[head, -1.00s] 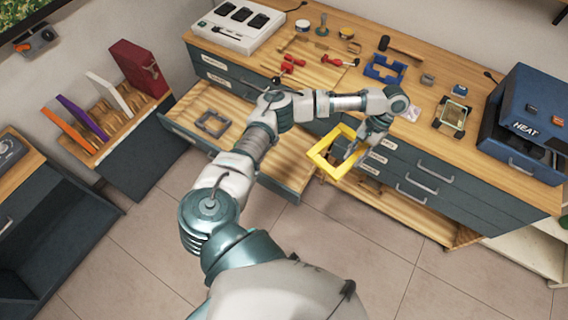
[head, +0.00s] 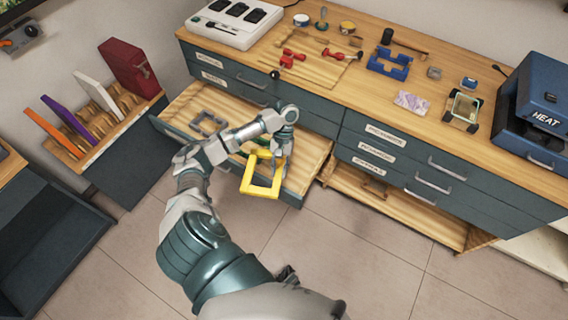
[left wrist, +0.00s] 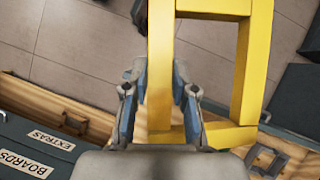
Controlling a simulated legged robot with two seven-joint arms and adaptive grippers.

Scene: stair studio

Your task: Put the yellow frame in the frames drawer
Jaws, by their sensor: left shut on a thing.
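The yellow frame (head: 262,192) is an open square, held upright and tilted in the air at the front of an open wooden-bottomed drawer (head: 313,150). My left gripper (head: 276,160) is shut on one bar of it. In the left wrist view the gripper (left wrist: 158,85) has its fingers on both sides of the left bar of the yellow frame (left wrist: 243,75). A grey frame (head: 207,123) lies in the left part of that drawer; it also shows in the left wrist view (left wrist: 266,160). My arm hides part of the drawer; I cannot read its label. My right gripper is not in view.
A lower drawer (head: 345,185) stands open at the right. The worktop above holds a blue frame (head: 390,62), red tools (head: 290,58) and a blue heat press (head: 540,110). A slotted rack (head: 80,145) with coloured panels stands at the left. The floor is clear.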

